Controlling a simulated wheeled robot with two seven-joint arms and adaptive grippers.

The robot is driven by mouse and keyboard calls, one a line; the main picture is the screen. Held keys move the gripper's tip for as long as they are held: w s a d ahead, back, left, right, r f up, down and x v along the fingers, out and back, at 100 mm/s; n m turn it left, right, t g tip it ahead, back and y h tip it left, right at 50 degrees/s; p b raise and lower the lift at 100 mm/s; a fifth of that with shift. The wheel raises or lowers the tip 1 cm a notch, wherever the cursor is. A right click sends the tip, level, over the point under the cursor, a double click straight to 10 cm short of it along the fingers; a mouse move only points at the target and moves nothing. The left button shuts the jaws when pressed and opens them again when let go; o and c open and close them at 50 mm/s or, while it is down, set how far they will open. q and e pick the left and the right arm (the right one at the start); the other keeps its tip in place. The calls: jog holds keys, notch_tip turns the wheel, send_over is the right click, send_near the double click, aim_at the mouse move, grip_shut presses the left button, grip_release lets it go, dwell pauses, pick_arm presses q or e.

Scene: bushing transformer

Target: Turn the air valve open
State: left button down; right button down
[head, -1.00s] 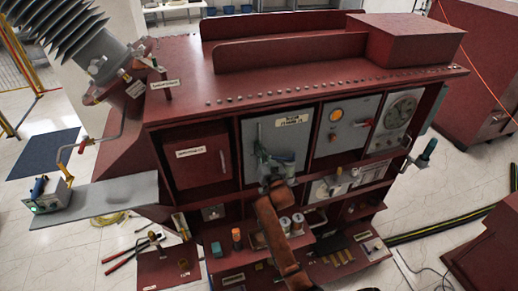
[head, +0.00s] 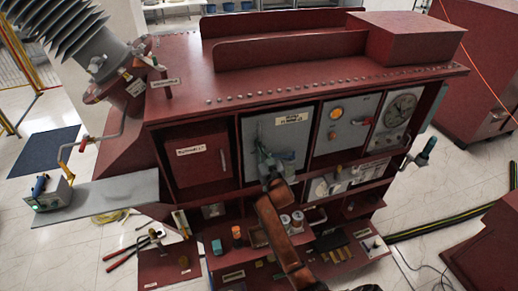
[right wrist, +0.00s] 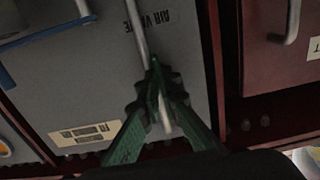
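The air valve is a thin grey lever (head: 257,132) on a grey panel (head: 287,152) in the middle of the dark red transformer front. In the right wrist view, the lever (right wrist: 136,32) runs down between the fingers, beside the upside-down lettering "AIR VALVE" (right wrist: 153,16). My right gripper (head: 262,151) is at the lower part of the lever. In the right wrist view, its green fingertips (right wrist: 155,66) meet around the rod, and part of the rod shows between the fingers. The lever's pivot is hard to make out.
A red door (head: 197,160) is left of the panel. A panel with an orange lamp (head: 337,113) and a gauge (head: 401,110) are to the right. Below is a shelf with jars (head: 297,218) and small parts.

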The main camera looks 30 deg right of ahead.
jog(key=c, duration=2.2)
grip_release()
jog(key=shift+o, duration=0.2)
jog(key=shift+s, duration=0.15)
jog(key=v, duration=1.1)
jog(key=shift+s, duration=0.35)
jog(key=shift+f, duration=0.1)
